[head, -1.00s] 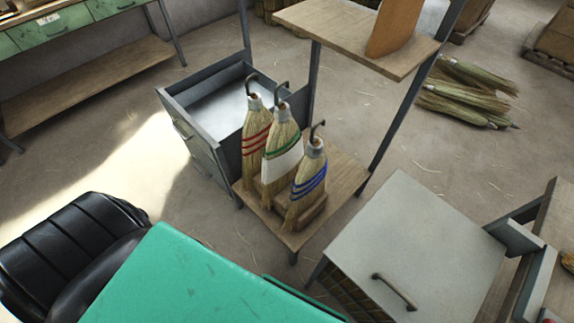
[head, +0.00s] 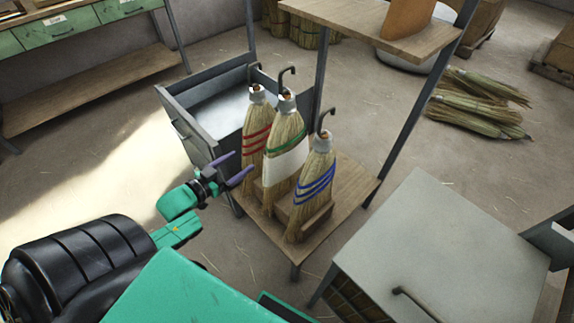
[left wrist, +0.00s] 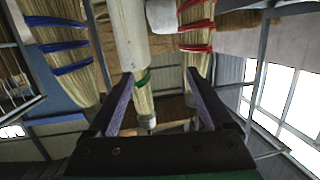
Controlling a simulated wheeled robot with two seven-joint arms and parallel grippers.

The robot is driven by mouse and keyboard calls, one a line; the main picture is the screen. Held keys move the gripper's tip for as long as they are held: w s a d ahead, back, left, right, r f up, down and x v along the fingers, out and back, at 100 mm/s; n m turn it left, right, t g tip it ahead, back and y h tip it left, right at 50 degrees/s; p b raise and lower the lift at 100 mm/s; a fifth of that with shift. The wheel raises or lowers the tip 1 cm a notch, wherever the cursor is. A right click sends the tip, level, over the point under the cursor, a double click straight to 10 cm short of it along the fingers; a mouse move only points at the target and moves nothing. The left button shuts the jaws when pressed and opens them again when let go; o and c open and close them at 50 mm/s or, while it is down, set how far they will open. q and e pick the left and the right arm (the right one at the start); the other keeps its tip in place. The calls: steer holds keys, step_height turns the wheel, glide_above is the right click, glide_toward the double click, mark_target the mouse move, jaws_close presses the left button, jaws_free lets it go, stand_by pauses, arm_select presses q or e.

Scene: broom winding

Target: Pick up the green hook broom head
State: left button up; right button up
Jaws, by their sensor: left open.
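The green hook broom head (head: 286,128) stands upright on a low wooden shelf, between the red-banded broom head (head: 256,130) and the blue-banded one (head: 316,180). It has pale straw, a green band, a wide white band and a dark hook on top. My left gripper (head: 239,165) is open and empty, to the left of the brooms and apart from them. In the left wrist view the scene looks upside down; the green-banded broom head (left wrist: 143,84) shows between and beyond the open fingers (left wrist: 160,78). My right gripper is not in view.
A grey metal drawer (head: 215,100) stands open behind the brooms. A raised wooden shelf (head: 350,28) on metal posts is above. A grey cabinet (head: 440,240) stands to the right. Straw bundles (head: 475,105) lie on the floor at the back right.

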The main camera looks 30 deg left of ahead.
mark_target(274, 136)
arm_select(q)
steer(key=w+d+r+m+t+h, duration=0.1)
steer(key=d+r+h, duration=0.2)
steer(key=d+r, duration=0.25)
steer(key=shift+y, duration=0.3)
steer(key=x, duration=0.3)
steer(key=r+b+x, duration=0.1)
steer(key=x, duration=0.1)
steer(key=a+x, duration=0.1)
steer(key=x, duration=0.2)
steer(key=shift+w+r+b, duration=0.15)
steer(key=shift+w+b, duration=0.2)
steer(key=shift+w, duration=0.2)
steer(key=x, duration=0.5)
steer(key=shift+w+d+b, duration=0.15)
steer(key=shift+w+b, duration=0.2)
steer(key=shift+b, duration=0.05)
steer(key=shift+s, duration=0.1)
jaws_close()
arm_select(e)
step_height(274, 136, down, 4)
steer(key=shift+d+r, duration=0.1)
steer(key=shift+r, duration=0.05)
arm_select(q)
steer(key=shift+r, duration=0.1)
